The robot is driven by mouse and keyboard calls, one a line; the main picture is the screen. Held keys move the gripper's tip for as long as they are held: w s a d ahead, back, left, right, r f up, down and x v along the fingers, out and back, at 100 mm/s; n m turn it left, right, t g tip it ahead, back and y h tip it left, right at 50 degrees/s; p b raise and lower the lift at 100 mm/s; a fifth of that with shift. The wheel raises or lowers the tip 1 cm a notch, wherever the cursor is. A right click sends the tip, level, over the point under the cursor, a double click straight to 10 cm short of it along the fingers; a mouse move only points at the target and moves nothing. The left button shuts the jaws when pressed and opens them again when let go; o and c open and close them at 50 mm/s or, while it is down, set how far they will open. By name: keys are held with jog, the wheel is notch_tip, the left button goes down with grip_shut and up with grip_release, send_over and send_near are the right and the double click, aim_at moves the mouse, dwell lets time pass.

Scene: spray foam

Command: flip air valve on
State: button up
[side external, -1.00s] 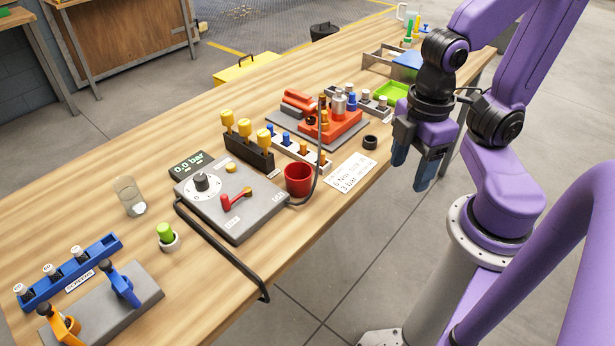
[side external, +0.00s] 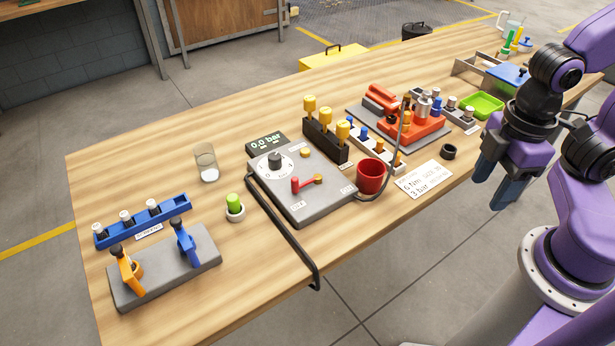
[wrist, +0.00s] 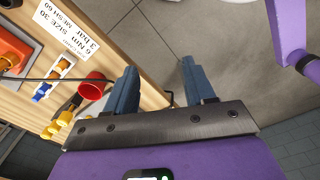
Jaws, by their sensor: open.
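The air valve is a red lever (side external: 301,184) on top of a grey control box (side external: 318,205) on the wooden table. The lever lies to one side, near a small label at the box's front edge. The box carries a white dial with a black knob (side external: 274,160) and a display (side external: 267,142) reading 0.0 bar. My gripper (side external: 488,190) is open and empty, past the table's front edge, well to the right of the box. In the wrist view its two blue-grey fingers (wrist: 158,88) stand apart with floor between them. The lever does not show clearly in the wrist view.
A red cup (side external: 371,176) stands right of the box, with a dark hose passing by. A black bent rail (side external: 285,235) runs along the box's left side. Yellow-capped parts (side external: 326,120) stand behind. A glass (side external: 206,162) and a green-topped piece (side external: 233,203) are at left.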

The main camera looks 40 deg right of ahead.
jog(key=shift+w+a, duration=0.1)
jog(key=shift+a, duration=0.05)
jog(key=c, duration=0.5)
jog(key=w+a+r+m, duration=0.1)
jog(key=w+a, duration=0.2)
jog(key=w, duration=0.1)
jog(key=w+a+r+m, duration=0.1)
jog(key=w+a+r, duration=0.1)
jog(key=w+a, duration=0.2)
jog(key=w+a+r+m+g, duration=0.1)
jog(key=w+a, duration=0.2)
jog(key=w, duration=0.1)
jog(key=shift+a+r+m+h, duration=0.2)
jog(key=shift+m+h, duration=0.1)
jog(key=shift+m, duration=0.1)
grip_shut()
jog(key=w+a+f+m+g, duration=0.1)
jog(key=w+a+m, duration=0.25)
jog(key=w, duration=0.75)
jog(key=w+a+f+m+g, duration=0.1)
jog(key=w+a+m, duration=0.3)
jog(key=w, duration=0.8)
jog(key=w+d+f+m+g, duration=0.1)
jog(key=w+d+f+m, duration=0.1)
jog(key=w+f, duration=0.3)
jog(key=shift+w+f+m+g+y, duration=0.15)
jog(key=shift+w+m+g+y, duration=0.2)
jog(key=shift+w+m, duration=0.35)
jog(key=shift+w, duration=0.15)
